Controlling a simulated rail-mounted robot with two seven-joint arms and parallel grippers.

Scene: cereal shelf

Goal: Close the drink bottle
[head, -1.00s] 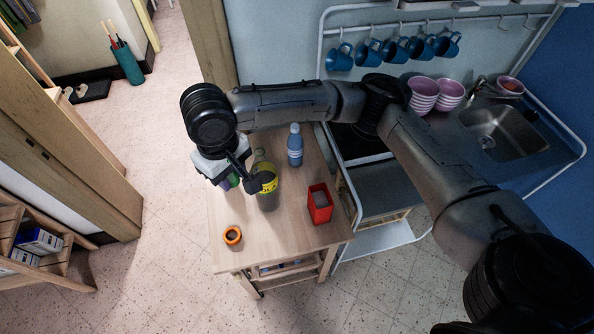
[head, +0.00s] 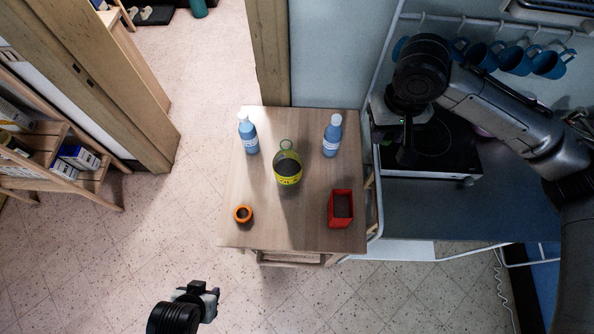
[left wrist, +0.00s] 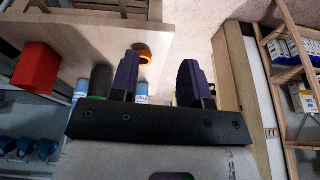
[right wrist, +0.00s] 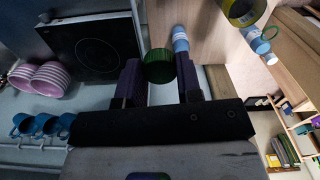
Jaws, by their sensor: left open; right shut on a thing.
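The drink bottle (head: 288,168), with a yellow label and green neck ring, stands upright and uncapped mid-table. It also shows at the top of the right wrist view (right wrist: 243,12). My right gripper (head: 405,155) is right of the table, above the stove, away from the bottle. In the right wrist view it is shut on a ribbed green cap (right wrist: 159,66), held between the fingertips. My left gripper (head: 208,292) is open and empty, below the table's near edge in the head view. In the left wrist view a dark, green-edged thing, probably the bottle, shows beyond its fingers.
Two blue bottles (head: 249,133) (head: 331,136) stand behind the drink bottle, left and right. An orange ring-shaped thing (head: 242,214) and a red open box (head: 341,207) are at the front of the table (head: 290,228). A stove (head: 440,150) and hanging blue mugs are at right.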

